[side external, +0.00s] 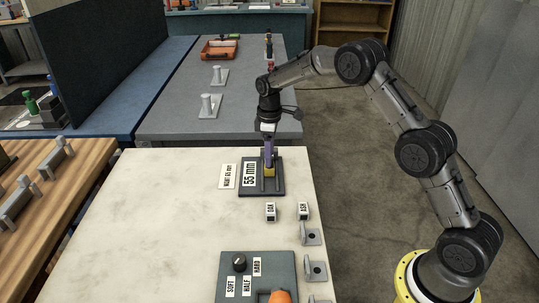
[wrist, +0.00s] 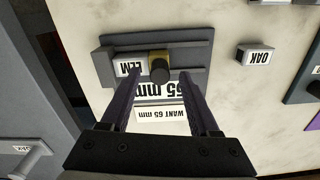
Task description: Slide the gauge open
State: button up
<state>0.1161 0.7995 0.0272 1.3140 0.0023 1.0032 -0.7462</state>
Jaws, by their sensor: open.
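The gauge (side external: 248,189) is a dark plate lying on the pale table; its readout looks like 55 mm in the side view, and is partly covered in the wrist view. A slider with a yellow body and dark round knob (wrist: 159,73) sits in the gauge's channel, beside an ELM label (wrist: 131,68). A white card (side external: 227,176) next to the gauge reads WANT 65 mm. My gripper (wrist: 147,75) points down over the gauge, open, with its purple fingers on either side of the knob and the knob nearer the right finger. Whether they touch it I cannot tell.
Small OAK (side external: 270,212) and ASH (side external: 303,211) blocks stand in front of the gauge. Grey brackets (side external: 312,237) line the table's right edge. A panel (side external: 256,262) marked SOFT, HALF, HARD sits at the front. The table's left part is clear.

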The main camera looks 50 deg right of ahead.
jog(key=shift+f, duration=0.4)
jog(key=shift+c, duration=0.2)
grip_shut()
jog(key=shift+r, duration=0.1)
dwell(1.0)
